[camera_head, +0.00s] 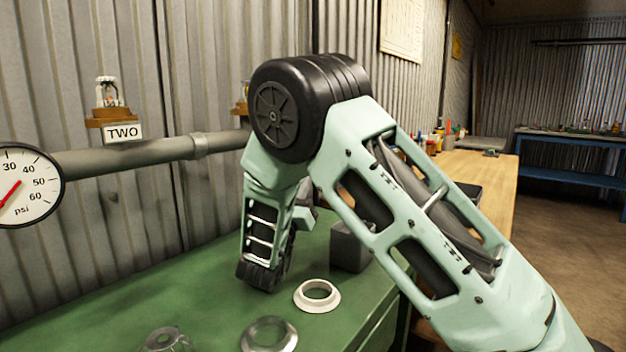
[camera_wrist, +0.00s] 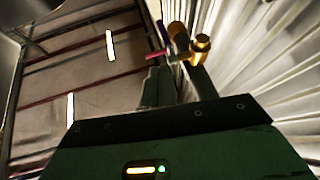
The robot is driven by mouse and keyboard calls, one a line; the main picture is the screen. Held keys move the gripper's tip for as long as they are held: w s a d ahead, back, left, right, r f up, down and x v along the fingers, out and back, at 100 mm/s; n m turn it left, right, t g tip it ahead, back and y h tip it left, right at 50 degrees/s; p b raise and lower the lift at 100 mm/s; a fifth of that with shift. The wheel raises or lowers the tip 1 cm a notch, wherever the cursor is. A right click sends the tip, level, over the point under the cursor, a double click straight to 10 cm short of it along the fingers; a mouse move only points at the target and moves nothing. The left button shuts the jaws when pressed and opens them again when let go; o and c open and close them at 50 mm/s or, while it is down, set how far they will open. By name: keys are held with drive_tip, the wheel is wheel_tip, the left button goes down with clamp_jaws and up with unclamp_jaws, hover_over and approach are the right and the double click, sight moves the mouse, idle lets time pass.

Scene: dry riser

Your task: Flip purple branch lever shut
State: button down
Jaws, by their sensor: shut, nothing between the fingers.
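A grey pipe (camera_head: 130,157) runs along the corrugated wall (camera_head: 60,90), with a sign TWO (camera_head: 123,133) and a pressure gauge (camera_head: 22,185).

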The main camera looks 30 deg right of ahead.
drive_tip(key=shift+s+a, duration=0.35)
drive_tip(key=shift+a, duration=0.2)
drive_tip(key=shift+s+a, duration=0.35)
drive_tip(key=shift+a, duration=0.2)
drive_tip(key=shift+r, duration=0.1)
